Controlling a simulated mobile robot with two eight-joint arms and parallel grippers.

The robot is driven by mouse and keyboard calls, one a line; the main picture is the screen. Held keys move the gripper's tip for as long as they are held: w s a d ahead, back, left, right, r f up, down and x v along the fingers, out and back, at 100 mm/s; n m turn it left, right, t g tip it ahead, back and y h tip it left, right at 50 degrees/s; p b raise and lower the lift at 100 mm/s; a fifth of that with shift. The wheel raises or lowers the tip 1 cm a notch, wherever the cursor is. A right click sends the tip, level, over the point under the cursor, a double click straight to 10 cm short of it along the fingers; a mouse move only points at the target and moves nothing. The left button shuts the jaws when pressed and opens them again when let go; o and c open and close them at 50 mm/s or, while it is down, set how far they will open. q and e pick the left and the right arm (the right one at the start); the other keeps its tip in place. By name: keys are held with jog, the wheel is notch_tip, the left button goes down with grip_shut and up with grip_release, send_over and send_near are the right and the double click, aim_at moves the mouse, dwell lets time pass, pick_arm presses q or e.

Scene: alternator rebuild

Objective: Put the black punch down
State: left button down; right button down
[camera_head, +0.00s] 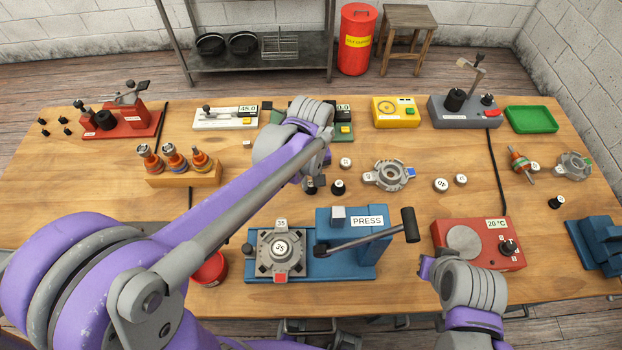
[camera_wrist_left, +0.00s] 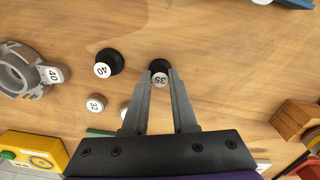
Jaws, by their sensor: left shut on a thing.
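My left gripper (camera_head: 315,182) reaches over the middle of the table, and its fingers are shut on a black punch (camera_head: 309,189). In the left wrist view the fingers (camera_wrist_left: 160,80) pinch this black punch (camera_wrist_left: 159,66), which bears a white label reading 35. It is at or just above the wood; I cannot tell whether it touches. A second black punch (camera_head: 338,187), labelled 40 (camera_wrist_left: 109,60), stands beside it on the table, apart from the fingers. My right gripper (camera_head: 428,267) is at the front right, left of the red heater; its jaws are unclear.
The blue press (camera_head: 352,217) with its lever is in front of the held punch. A grey housing (camera_head: 388,176) and small rings (camera_head: 345,162) lie to the right. A wooden holder (camera_head: 184,176) stands left. Bare wood (camera_wrist_left: 220,50) surrounds the held punch on one side.

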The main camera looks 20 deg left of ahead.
aim_at(311, 184)
pick_arm(q)
jog(key=c, duration=0.7)
grip_release()
jog(key=shift+f, duration=0.1)
pick_arm(e)
jog(key=shift+f, duration=0.1)
pick_arm(q)
jog(key=shift+r, duration=0.25)
pick_arm(e)
jog(key=shift+r, duration=0.2)
jog(key=shift+w+r+p, duration=0.25)
jog(key=shift+r+p, duration=0.35)
pick_arm(q)
notch_tip(311, 184, up, 12)
jog(key=shift+f, duration=0.15)
